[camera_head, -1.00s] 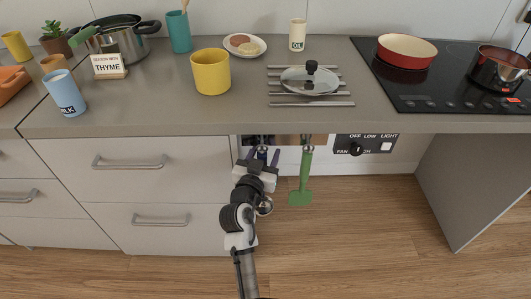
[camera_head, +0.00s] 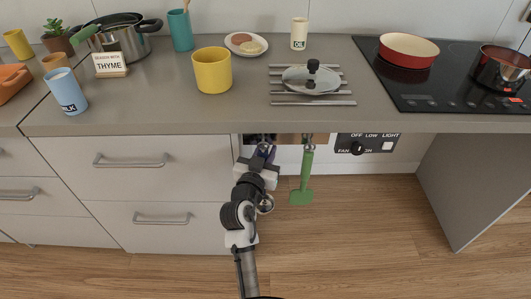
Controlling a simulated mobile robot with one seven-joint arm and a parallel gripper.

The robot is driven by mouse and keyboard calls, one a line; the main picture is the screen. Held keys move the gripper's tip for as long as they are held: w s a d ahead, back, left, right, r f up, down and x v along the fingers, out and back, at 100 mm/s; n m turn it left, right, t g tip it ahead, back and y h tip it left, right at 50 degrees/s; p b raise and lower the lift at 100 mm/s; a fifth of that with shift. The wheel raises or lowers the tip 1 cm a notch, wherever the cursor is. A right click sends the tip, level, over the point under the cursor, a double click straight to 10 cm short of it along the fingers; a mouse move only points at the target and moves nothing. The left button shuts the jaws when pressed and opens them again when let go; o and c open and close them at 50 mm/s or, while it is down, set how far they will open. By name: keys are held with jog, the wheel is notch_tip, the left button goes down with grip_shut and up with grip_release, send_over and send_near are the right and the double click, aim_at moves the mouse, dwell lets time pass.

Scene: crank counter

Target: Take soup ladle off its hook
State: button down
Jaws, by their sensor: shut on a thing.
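The soup ladle (camera_head: 265,149) has a dark purple handle and hangs below the counter's front edge, left of a green spatula. My gripper (camera_head: 262,160) is shut on the upper part of its handle, just under the hook rail (camera_head: 285,140). A round metallic part, which looks like the ladle's bowl (camera_head: 265,203), shows beside my wrist. My gripper and wrist hide most of the handle. The ladle's hook is too small and covered to tell whether the ladle still hangs on it.
The green spatula (camera_head: 306,178) hangs close on the right. A fan and light panel (camera_head: 366,145) is farther right. The counter (camera_head: 200,115) overhangs above, and drawers (camera_head: 130,165) stand to the left. Floor space below and right is open.

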aim_at(266, 158)
jog(key=shift+s, duration=0.1)
jog(key=shift+s, duration=0.55)
jog(key=shift+s+r, duration=0.1)
jog(key=shift+s, duration=0.1)
dwell(0.3)
jog(key=shift+s+r, duration=0.35)
jog(key=shift+s, duration=0.3)
